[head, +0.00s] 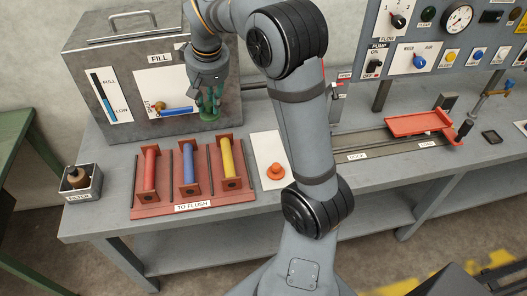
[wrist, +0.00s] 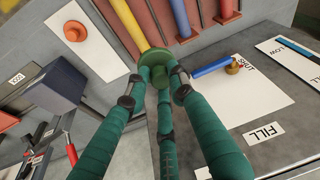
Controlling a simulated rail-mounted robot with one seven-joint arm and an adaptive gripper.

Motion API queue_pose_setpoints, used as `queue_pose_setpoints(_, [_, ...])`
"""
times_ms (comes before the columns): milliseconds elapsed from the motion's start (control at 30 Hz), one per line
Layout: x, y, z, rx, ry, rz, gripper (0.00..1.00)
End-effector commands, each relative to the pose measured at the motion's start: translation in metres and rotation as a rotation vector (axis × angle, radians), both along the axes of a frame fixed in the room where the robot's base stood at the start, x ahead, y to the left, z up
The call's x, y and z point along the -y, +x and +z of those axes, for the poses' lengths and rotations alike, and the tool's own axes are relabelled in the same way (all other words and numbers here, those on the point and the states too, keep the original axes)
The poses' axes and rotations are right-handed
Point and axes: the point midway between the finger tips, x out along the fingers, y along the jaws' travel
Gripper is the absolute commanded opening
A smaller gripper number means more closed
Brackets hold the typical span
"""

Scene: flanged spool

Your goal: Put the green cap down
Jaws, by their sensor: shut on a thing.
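The green cap (head: 208,114) is held at the fingertips of my gripper (head: 209,98), in front of the grey FILL tank. In the wrist view the green cap (wrist: 156,58) shows as a round flanged piece between the three dark green fingers of my gripper (wrist: 162,78). The fingers are shut on it. It appears to be above the bench, but the fingers hide part of it and I cannot tell its exact height. A white plate (head: 262,148) lies on the bench to the right, with an orange cap (head: 275,171) on it.
The TO FLUSH rack (head: 196,207) holds red, blue and yellow spools just below the gripper. The FILL tank (head: 125,60) has a blue-handled valve (head: 176,111) close by. A FILTER box (head: 82,182) stands at left. A red tray (head: 418,123) sits on rails at right.

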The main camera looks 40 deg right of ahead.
Motion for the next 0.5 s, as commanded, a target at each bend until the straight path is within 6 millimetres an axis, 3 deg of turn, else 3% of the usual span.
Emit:
queue_pose_setpoints(33, [0.034,0.014,-0.022,-0.002,0.001,-0.03,0.01])
queue_pose_setpoints(133, [0.098,0.032,-0.046,-0.002,0.003,-0.056,0.01])
queue_pose_setpoints(300, [0.199,0.036,-0.083,0.0,0.004,-0.088,0.01])
queue_pose_setpoints(400, [0.243,0.028,-0.099,0.001,0.005,-0.099,0.01])
queue_pose_setpoints(500, [0.275,0.019,-0.11,0.002,0.003,-0.107,0.01])
